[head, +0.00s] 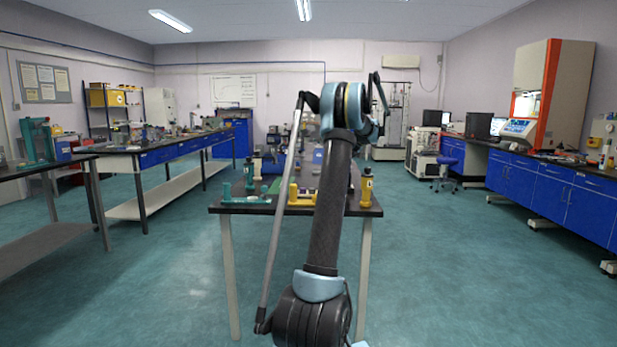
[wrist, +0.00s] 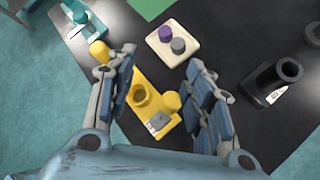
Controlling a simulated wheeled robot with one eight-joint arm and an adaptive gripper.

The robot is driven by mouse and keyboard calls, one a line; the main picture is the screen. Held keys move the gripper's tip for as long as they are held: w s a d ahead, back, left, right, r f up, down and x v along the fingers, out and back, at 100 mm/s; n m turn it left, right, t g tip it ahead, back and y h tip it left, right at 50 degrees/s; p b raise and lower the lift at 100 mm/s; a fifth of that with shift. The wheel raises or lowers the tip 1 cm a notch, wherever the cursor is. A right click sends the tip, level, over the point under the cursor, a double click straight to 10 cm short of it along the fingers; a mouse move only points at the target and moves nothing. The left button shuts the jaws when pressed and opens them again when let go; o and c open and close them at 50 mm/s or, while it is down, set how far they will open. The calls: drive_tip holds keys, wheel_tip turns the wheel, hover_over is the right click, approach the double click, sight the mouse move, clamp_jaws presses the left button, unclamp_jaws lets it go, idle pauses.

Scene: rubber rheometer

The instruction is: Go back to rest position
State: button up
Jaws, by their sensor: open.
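In the wrist view my gripper (wrist: 160,57) is open, its two blue-padded fingers spread wide with nothing held between them. Below, in the gap between the fingers, a yellow fixture (wrist: 139,95) with a round socket and a short post lies on the dark tabletop. In the head view the yellow fixture (head: 301,197) sits near the front edge of the table (head: 228,209). My arm rises in front of the table there and bends over it; the gripper's fingers cannot be made out in that view.
A white block (wrist: 188,47) with purple and grey round tops lies ahead of the fingers. A black cylindrical piece (wrist: 268,82) is at right. A teal fixture (head: 246,198) and a yellow bottle (head: 366,190) flank the yellow fixture. Open floor (head: 450,260) lies right of the table.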

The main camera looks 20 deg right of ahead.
drive_tip(key=s+a+f+n+g+h, duration=0.15)
drive_tip(key=s+a+n+g, duration=0.25)
drive_tip(key=s+a+n, duration=1.75)
drive_tip(key=s+a+f+n+h, duration=0.15)
drive_tip(key=s+a+f, duration=0.25)
drive_tip(key=s+a, duration=0.5)
drive_tip(key=s+a+f+n+h, duration=0.15)
drive_tip(key=s+a+f, duration=0.3)
drive_tip(key=s, duration=0.75)
drive_tip(key=s+f+n+g+h, duration=0.1)
drive_tip(key=s+f+n, duration=0.8)
drive_tip(key=s+f, duration=0.4)
drive_tip(key=shift+s+a, duration=0.4)
drive_tip(key=shift+s, duration=0.7)
drive_tip(key=shift+f+h, duration=0.1)
drive_tip(key=shift+h, duration=0.15)
